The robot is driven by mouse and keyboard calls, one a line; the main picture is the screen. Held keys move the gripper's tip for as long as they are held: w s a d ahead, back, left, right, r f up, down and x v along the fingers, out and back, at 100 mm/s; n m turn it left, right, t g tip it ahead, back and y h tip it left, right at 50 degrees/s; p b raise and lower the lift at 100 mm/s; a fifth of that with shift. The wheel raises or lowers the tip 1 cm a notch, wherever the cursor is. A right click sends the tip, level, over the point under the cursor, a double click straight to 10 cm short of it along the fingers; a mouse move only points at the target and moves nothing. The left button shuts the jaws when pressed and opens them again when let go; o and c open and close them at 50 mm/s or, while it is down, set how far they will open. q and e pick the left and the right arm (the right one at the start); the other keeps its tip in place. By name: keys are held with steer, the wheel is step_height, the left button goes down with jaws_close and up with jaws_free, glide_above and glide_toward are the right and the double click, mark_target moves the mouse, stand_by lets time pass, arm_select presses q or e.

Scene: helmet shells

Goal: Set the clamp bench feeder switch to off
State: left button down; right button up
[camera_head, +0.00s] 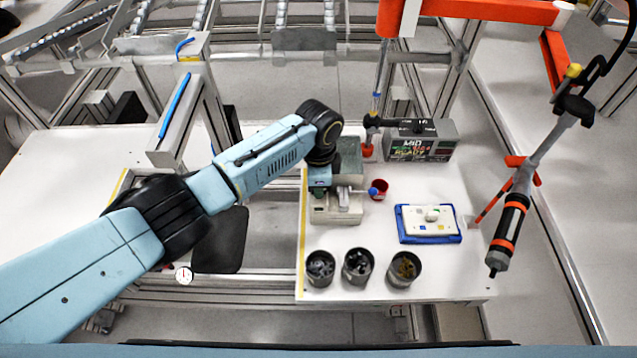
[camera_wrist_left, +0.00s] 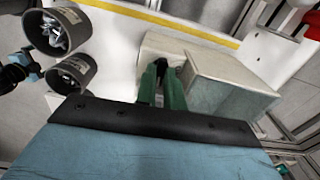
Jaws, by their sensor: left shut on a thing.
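The feeder (camera_head: 335,214) is a beige-grey box with a low front part and a taller grey-green part behind, near the left edge of the white bench in the head view. It also shows in the left wrist view (camera_wrist_left: 222,82). My left gripper (camera_head: 343,196) is down at the low part. In the left wrist view its green fingers (camera_wrist_left: 162,78) are close together at the box, shut on a small dark piece, apparently the switch (camera_wrist_left: 161,66). The fingers mostly hide the switch, so I cannot tell its setting. My right gripper is not in view.
Several dark cups of small parts, one of them a cup (camera_head: 320,268), line the bench's front. A blue tray (camera_head: 430,238) with a white plate lies to the right. A red cup (camera_head: 380,188) stands beside the feeder, a display box (camera_head: 420,140) behind. A screwdriver (camera_head: 508,232) hangs at right.

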arm_select(q)
steer(key=shift+m, duration=0.3)
stand_by(0.4)
steer(key=c, duration=1.5)
jaws_free()
step_height(320, 180, up, 13)
steer(key=shift+r, duration=0.2)
